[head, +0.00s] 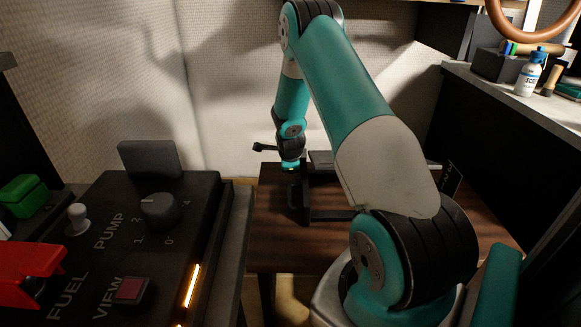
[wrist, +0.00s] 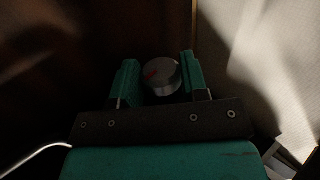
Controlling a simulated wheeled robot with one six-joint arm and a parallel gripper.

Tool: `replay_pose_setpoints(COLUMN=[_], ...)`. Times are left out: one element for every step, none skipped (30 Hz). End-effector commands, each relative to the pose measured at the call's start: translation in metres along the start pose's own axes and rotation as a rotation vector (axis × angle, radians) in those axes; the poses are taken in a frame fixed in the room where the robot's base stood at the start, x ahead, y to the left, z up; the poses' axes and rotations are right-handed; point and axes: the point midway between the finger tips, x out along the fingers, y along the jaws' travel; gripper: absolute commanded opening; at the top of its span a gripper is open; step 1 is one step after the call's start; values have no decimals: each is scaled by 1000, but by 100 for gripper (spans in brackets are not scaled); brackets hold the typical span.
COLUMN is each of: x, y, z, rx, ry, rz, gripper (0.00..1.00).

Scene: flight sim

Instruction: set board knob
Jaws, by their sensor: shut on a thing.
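In the wrist view, a round grey knob (wrist: 163,78) with a red mark on its face sits between the two green fingers of my gripper (wrist: 160,66). The gripper is shut on the knob, a finger on each side. In the head view, my gripper (head: 292,172) is low over the brown table, beside a dark stand or board (head: 328,212). The knob cannot be made out in the head view, and my arm hides part of the table.
At left is a black panel (head: 75,285) with a PUMP knob (head: 160,210) marked with numbers, a FUEL switch under a red cover (head: 25,265) and a VIEW button (head: 131,291). At right, a shelf (head: 500,100) holds a white bottle (head: 529,75). A pale wall stands behind.

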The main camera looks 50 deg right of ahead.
Motion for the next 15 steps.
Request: replay_pose_setpoints(x=[3, 3, 3, 3, 3, 3, 3, 3, 2, 2, 2, 2, 1, 1, 1], y=[3, 3, 3, 4, 4, 4, 4, 4, 3, 3, 3, 3, 3, 2, 2], z=[1, 1, 1, 0, 0, 0, 0, 0, 0, 0, 1, 1, 0, 0, 0], rx=[-2, -2, -1, -1, -1, -1, -1, -1, 0, 0, 0, 0, 0, 0, 0], ry=[0, 0, -1, 0, 0, -1, -1, 0, 0, -1, -1, -1, -1, 0, 0], rz=[-31, -49, -72, -88, -103, -120, -133, -143, -157, -165, -172, -181, -186, -190, -194], gripper=[17, 17, 17, 17, 17, 17, 17, 17, 17, 17, 17, 17, 17, 17, 17])
